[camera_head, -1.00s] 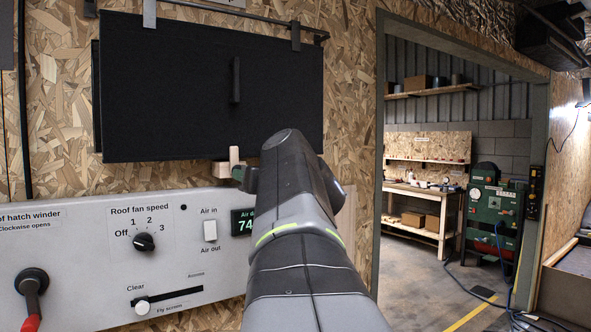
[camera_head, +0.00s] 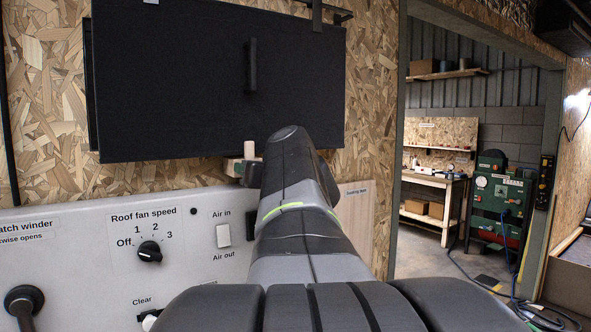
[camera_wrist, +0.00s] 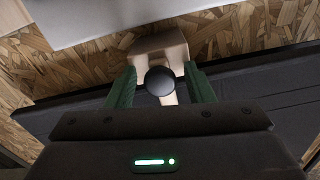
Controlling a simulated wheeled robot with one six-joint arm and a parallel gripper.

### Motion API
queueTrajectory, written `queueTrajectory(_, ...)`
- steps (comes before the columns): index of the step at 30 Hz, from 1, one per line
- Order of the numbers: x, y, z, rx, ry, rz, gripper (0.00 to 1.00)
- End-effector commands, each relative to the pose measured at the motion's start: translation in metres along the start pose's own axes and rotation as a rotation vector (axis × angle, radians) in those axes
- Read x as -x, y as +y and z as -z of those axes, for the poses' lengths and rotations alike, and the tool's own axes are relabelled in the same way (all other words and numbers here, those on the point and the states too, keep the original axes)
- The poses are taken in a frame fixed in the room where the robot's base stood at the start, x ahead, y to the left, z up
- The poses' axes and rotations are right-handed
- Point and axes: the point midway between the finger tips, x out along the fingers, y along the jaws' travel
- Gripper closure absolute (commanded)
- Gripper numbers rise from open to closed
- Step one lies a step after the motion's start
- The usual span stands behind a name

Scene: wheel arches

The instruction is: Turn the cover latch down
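The cover is a large black panel (camera_head: 180,90) with a black vertical handle, on the chipboard wall. The latch (camera_head: 249,149) is a small pale wooden piece standing upright at the cover's lower edge. Its pale block also shows in the wrist view (camera_wrist: 158,42), with a round dark knob in front. My gripper (camera_wrist: 160,72) has its green fingers apart, one on either side of the block and knob. I cannot tell whether either finger touches. In the head view my arm hides most of the gripper.
Below the latch is a pale control panel (camera_head: 80,250) with a fan-speed knob (camera_head: 150,251), a white air switch (camera_head: 224,236) and a dark winder knob (camera_head: 24,300). A doorway on the right opens to a workbench (camera_head: 437,184) and a green machine (camera_head: 497,200).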

Motion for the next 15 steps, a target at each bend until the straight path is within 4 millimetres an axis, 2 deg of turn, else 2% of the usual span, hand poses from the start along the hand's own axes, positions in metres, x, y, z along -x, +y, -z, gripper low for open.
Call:
queueTrajectory(1,0.0,0.0,0.0,0.0,0.0,0.0,0.63)
queueTrajectory(6,0.0,0.0,0.0,0.0,0.0,0.0,0.94)
queueTrajectory(15,0.0,0.0,-0.0004,-0.032,0.0,0.0,0.94)
